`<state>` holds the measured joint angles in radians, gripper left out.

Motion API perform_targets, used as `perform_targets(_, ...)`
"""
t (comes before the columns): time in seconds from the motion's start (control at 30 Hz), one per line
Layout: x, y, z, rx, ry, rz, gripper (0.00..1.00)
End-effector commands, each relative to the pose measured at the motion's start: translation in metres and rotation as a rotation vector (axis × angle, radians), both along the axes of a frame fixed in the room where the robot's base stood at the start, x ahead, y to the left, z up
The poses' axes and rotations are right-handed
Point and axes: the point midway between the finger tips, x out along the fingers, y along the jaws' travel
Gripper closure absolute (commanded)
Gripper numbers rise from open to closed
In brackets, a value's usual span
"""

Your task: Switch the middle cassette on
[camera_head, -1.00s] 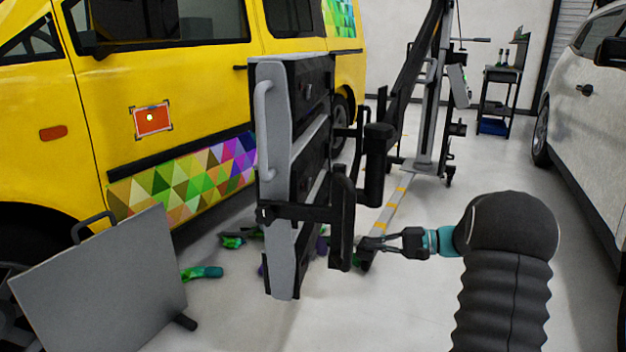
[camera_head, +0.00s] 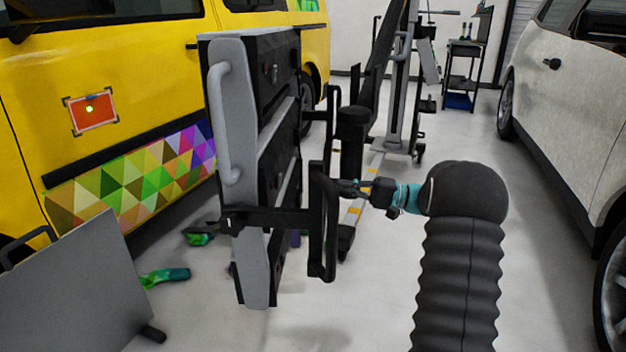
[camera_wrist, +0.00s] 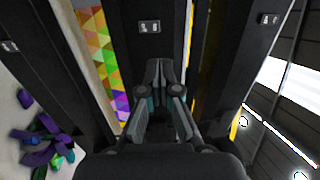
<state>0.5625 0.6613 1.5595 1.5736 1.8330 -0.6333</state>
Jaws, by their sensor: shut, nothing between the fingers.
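The stack of black, grey-fronted cassettes stands in the holder in the head view, with the middle cassette (camera_head: 278,150) between an upper and a lower one. In the wrist view the middle cassette (camera_wrist: 145,55) carries a small light switch plate (camera_wrist: 150,27), straight beyond my fingertips. Its on or off state is too small to tell. My gripper (camera_head: 345,187) is shut and empty, just right of the holder's black upright bar. In the wrist view my gripper (camera_wrist: 160,75) points at the middle cassette's face; contact cannot be told.
A black bar frame (camera_head: 322,225) stands between my gripper and the stack. A grey panel (camera_head: 75,285) leans at lower left. A yellow van (camera_head: 120,70) is behind, a white car (camera_head: 565,120) at right. Green and purple wrap scraps (camera_wrist: 45,145) lie on the floor.

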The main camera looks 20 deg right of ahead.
Motion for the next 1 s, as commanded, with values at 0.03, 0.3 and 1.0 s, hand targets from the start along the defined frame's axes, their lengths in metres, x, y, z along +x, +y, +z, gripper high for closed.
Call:
perform_targets(0.03,0.002,0.005,0.001,0.000,0.000,0.002,1.00)
perform_targets(0.3,0.017,0.046,0.009,0.000,0.000,0.001,1.00)
perform_targets(1.0,0.046,0.122,0.021,-0.001,0.000,-0.005,1.00)
